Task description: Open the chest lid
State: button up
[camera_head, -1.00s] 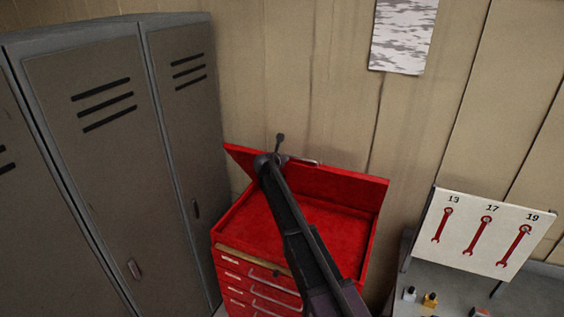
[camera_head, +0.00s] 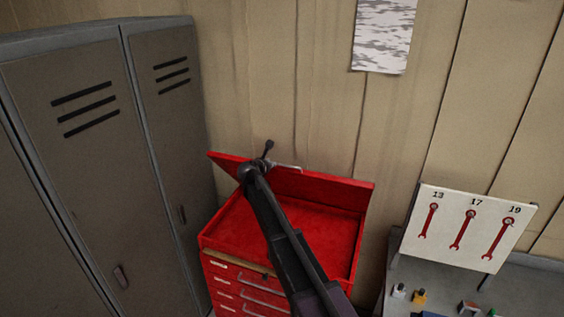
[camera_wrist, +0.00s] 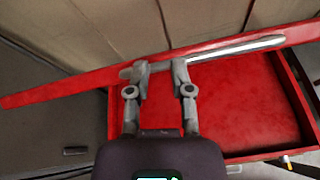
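The red tool chest (camera_head: 292,236) stands against the wall with its lid (camera_head: 330,190) raised, and the red inside shows. The lid stands up along the back edge and also crosses the wrist view (camera_wrist: 75,88). A pale bar handle (camera_head: 288,167) runs along the lid's upper edge; it also shows in the wrist view (camera_wrist: 240,48). My gripper (camera_head: 257,164) is at the left end of this handle. In the wrist view my gripper's two fingers (camera_wrist: 160,68) are apart, with red lid visible between them. I cannot tell whether the fingertips touch the handle.
Grey lockers (camera_head: 165,130) stand close on the chest's left. At the right are a bench (camera_head: 455,283) with small items and a white board (camera_head: 465,230) with red wrenches. The wall is close behind the lid.

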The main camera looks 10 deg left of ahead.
jog(key=s+d+m+t+h+b, duration=0.1)
jog(key=s+m+t+b, duration=0.3)
jog(key=s+m, duration=0.6)
jog(key=shift+d+m+b, duration=0.2)
jog(key=shift+m+b, duration=0.9)
jog(key=shift+m, duration=1.5)
jog(key=x, duration=1.3)
jog(key=shift+w+r, duration=0.1)
jog(key=shift+w, duration=0.3)
grip_shut()
grip_release()
